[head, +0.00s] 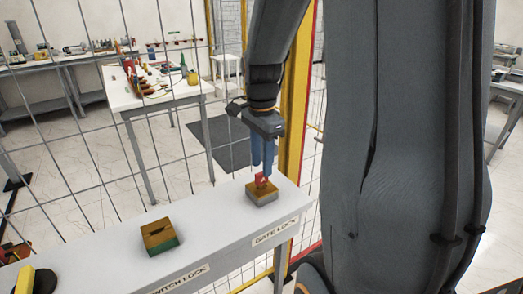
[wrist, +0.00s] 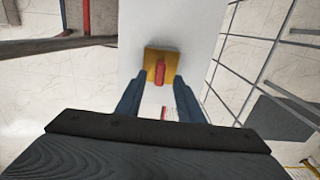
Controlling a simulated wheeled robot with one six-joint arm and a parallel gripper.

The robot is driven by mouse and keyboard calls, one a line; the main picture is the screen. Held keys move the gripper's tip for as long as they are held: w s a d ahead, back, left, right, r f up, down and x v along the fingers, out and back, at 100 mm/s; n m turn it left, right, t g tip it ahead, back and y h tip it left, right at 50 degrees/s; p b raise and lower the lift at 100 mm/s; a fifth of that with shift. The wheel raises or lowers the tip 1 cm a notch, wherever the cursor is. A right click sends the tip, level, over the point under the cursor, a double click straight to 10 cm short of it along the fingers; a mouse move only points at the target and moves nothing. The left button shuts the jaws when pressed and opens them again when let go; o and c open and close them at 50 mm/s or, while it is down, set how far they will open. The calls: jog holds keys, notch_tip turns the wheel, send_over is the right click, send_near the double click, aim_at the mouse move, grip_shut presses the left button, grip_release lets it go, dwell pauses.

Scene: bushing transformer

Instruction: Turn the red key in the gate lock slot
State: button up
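The red key (head: 262,180) stands upright in the slot of the gate lock (head: 262,196), a block with a brownish-yellow top and grey base, beside the "GATE LOCK" label (head: 275,233). My gripper (head: 262,170) points down right above it, its blue fingers reaching the key's top. In the wrist view the red key (wrist: 160,72) lies between the tips of my gripper (wrist: 160,82), with a gap on each side. The fingers are apart and not closed on it. The yellow top of the gate lock (wrist: 150,66) shows around the key.
The switch lock (head: 160,237), with an empty slot and green base, sits left on the same white shelf (head: 210,222). A yellow and black object (head: 36,281) is at its near-left end. Wire fencing (head: 95,150) and a yellow post (head: 293,110) stand behind the shelf.

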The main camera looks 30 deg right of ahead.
aim_at(262, 183)
jog(key=shift+f+p, duration=0.35)
jog(key=shift+f, duration=1.85)
grip_shut()
jog(key=m+p, duration=0.1)
jog(key=m, duration=0.3)
jog(key=shift+r+m, duration=0.1)
jog(key=shift+m, duration=0.2)
jog(key=shift+m+p, duration=0.35)
jog(key=shift+m, duration=0.35)
